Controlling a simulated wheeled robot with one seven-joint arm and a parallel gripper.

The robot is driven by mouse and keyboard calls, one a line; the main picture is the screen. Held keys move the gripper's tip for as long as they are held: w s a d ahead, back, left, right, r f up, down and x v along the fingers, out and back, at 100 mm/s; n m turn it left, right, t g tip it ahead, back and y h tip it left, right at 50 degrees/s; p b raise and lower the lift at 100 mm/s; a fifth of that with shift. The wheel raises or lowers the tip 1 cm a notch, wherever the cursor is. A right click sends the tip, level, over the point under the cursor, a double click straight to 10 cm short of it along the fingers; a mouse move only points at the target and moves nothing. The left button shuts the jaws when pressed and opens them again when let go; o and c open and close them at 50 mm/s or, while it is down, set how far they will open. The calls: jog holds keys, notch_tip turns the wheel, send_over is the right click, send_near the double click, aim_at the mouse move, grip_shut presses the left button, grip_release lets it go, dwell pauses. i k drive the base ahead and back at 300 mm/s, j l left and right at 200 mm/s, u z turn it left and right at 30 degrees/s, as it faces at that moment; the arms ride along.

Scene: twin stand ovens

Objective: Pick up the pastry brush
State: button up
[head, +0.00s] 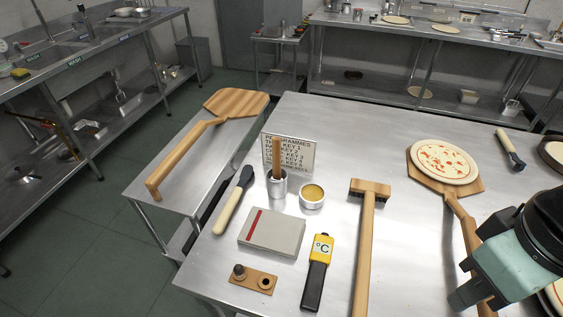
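A wooden handle (276,155) stands upright in a small metal cup (277,188) near the middle of the steel table. It looks like the pastry brush; its lower end is hidden inside the cup. A small pot (312,197) with yellow contents stands just right of the cup. My gripper (468,290), teal and black, is at the right edge, over the long handle of the pizza peel and well right of the cup. It is apart from the brush. I cannot tell whether its fingers are open.
A programme sign (291,152) stands right behind the cup. A white-handled tool (235,200) lies left, a grey box (272,232) in front. A yellow thermometer (319,265) and a long-handled oven brush (366,240) lie between cup and gripper. A pizza (443,161) rests on the peel (415,172).

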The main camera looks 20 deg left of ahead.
aim_at(276, 141)
jog(key=z, duration=1.1)
jog(key=l+z, duration=0.1)
jog(key=l, duration=0.15)
jog(key=i+l+z, duration=0.15)
jog(key=l, duration=0.15)
jog(key=u, duration=2.6)
jog(key=i+j, duration=0.45)
jog(key=k+j, duration=0.05)
jog(key=j, duration=0.05)
